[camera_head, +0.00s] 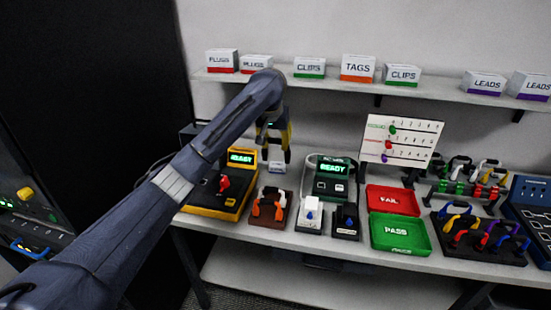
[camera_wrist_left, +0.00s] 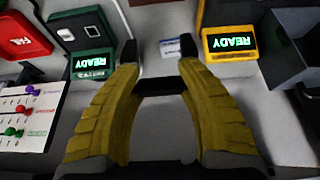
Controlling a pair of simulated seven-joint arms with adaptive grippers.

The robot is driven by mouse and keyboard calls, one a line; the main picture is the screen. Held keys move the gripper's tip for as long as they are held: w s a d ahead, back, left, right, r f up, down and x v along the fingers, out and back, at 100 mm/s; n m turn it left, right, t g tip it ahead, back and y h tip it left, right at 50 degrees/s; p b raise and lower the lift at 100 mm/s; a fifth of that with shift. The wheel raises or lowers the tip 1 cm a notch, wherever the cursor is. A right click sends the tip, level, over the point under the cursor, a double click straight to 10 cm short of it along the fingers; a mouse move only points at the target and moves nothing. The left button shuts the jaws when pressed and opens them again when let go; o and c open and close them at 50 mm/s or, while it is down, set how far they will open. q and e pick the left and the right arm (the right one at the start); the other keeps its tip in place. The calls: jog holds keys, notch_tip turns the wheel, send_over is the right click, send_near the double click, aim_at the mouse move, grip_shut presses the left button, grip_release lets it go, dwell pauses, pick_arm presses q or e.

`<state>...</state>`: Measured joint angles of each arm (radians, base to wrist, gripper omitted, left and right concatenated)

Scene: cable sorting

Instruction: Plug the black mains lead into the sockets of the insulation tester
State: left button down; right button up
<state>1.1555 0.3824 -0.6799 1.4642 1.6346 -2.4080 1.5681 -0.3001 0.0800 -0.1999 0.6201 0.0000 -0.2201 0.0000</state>
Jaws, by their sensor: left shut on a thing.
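My left gripper (camera_head: 276,142) reaches over the back of the bench, between a yellow-cased tester (camera_head: 238,206) and a green-cased tester (camera_head: 330,188). In the left wrist view its yellow fingers (camera_wrist_left: 158,50) stand apart, with a black piece (camera_wrist_left: 160,87) spanning the gap. It appears to be the black mains lead, held above the bench; its ends and plugs cannot be made out. The yellow tester (camera_wrist_left: 229,43) and green tester (camera_wrist_left: 93,65) both show READY screens. I cannot tell which is the insulation tester, and no sockets are clear. My right gripper is out of view.
Small stands with an orange lead (camera_head: 270,205), a white plug (camera_head: 312,212) and a dark block (camera_head: 346,222) line the front. Red FAIL (camera_head: 393,200) and green PASS (camera_head: 400,234) trays lie right of them. Lead racks (camera_head: 466,182) stand further right. A boxed shelf (camera_head: 385,86) hangs above.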

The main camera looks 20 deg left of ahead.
pick_arm(q)
jog(key=shift+r, duration=3.65)
